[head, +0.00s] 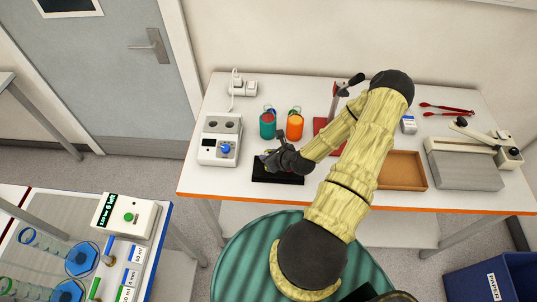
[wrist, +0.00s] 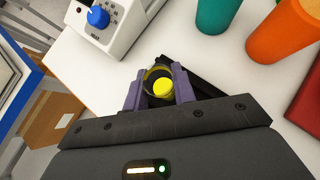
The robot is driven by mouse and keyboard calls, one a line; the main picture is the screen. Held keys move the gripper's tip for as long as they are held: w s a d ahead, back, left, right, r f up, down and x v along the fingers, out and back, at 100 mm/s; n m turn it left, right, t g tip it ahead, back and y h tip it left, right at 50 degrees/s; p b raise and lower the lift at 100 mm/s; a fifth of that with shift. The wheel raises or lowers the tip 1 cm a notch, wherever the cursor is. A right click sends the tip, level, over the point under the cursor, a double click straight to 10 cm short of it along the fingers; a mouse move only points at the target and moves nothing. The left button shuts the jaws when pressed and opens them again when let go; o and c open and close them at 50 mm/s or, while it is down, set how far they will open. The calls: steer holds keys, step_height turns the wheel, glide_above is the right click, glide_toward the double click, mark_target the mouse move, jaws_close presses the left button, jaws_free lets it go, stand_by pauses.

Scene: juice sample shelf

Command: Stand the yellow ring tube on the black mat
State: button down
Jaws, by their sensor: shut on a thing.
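My gripper (wrist: 159,88) is shut on the yellow ring tube (wrist: 161,87), which I see from above in the wrist view. The tube has a dark round rim and bright yellow inside, with the purple fingers on either side. The black mat (head: 275,177) lies near the front edge of the white table. In the head view my gripper (head: 269,158) is over the mat's back part, and the tube is hardly visible there. The mat also shows behind the fingers in the wrist view (wrist: 193,75). I cannot tell whether the tube's base touches the mat.
A white device with a blue knob (head: 220,140) stands left of the mat. A teal cup (head: 267,126) and an orange cup (head: 294,127) stand behind it. A brown tray (head: 403,171) lies to the right, beyond my arm. A second bench (head: 165,222) is at front left.

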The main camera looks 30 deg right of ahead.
steer(key=c, duration=1.1)
jaws_free()
steer(key=shift+c, duration=0.2)
steer(key=shift+r, duration=0.2)
steer(key=p+v, duration=0.1)
steer(key=v, duration=1.1)
